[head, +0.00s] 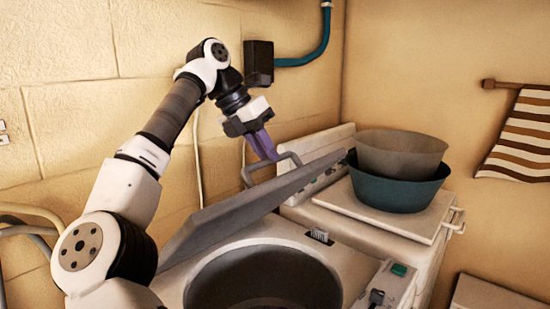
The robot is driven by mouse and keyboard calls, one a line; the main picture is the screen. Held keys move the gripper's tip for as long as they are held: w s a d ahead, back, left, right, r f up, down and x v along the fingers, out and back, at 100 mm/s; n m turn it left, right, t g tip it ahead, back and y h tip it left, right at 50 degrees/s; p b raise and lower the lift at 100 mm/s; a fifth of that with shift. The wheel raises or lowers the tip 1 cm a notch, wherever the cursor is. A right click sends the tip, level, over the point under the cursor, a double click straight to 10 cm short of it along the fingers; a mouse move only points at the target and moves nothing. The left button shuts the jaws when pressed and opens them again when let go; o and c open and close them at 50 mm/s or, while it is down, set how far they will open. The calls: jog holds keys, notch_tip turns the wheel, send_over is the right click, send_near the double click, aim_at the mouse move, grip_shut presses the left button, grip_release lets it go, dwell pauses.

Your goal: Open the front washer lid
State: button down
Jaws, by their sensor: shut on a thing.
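The front washer (345,262) stands at the bottom of the head view, with its round dark tub (265,285) showing. Its grey lid (235,207) is raised and tilted, seen nearly edge-on, so the tub opening is uncovered. A grey loop handle (286,157) sticks out from the lid's upper end. My gripper (268,153), with purple fingers, reaches down from above and is shut on this handle. The fingertips partly hide the handle's middle.
A second machine (400,225) stands behind, its closed lid carrying a teal basin (395,190) with a grey basin (400,152) inside. A tiled wall is close behind my arm. A striped towel (520,135) hangs at the right.

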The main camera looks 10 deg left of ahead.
jog(key=shift+w+a+f, duration=0.2)
jog(key=shift+a, duration=0.3)
jog(key=shift+w+a+f, duration=0.15)
jog(key=shift+a, duration=0.3)
jog(key=c, duration=1.7)
grip_release()
jog(key=shift+a, duration=0.1)
jog(key=shift+c, duration=0.2)
jog(key=o, duration=0.3)
jog(key=shift+w+a+f, duration=0.2)
jog(key=shift+w+a, duration=0.1)
jog(key=shift+o, duration=0.2)
jog(key=shift+d+r, duration=0.15)
jog(key=shift+d, duration=0.1)
